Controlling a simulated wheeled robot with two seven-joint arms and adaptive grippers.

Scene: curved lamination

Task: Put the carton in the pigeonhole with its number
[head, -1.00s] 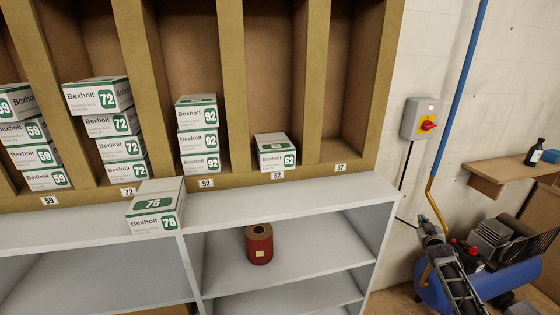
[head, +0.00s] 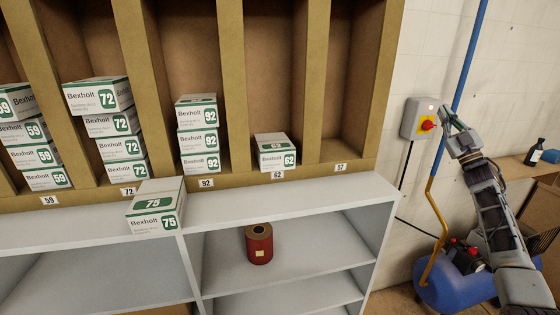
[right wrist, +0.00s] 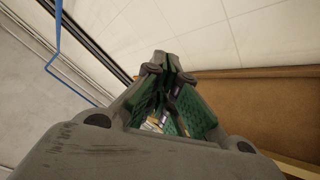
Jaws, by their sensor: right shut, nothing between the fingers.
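The pigeonholes carry number labels 59 (head: 49,201), 72 (head: 129,192), 92 (head: 206,183), 62 (head: 277,175) and 57 (head: 341,167). The 57 compartment looks empty. My right gripper (head: 446,115) is raised at the right, well away from the carton. In the right wrist view (right wrist: 168,75) its fingers are together and empty. My left gripper is out of view.
A red roll (head: 259,243) stands on the lower shelf. A grey switch box (head: 419,118) with a red knob is on the wall close to my right gripper. A blue compressor (head: 450,285) and a wooden ledge with a dark bottle (head: 534,152) are at the right.

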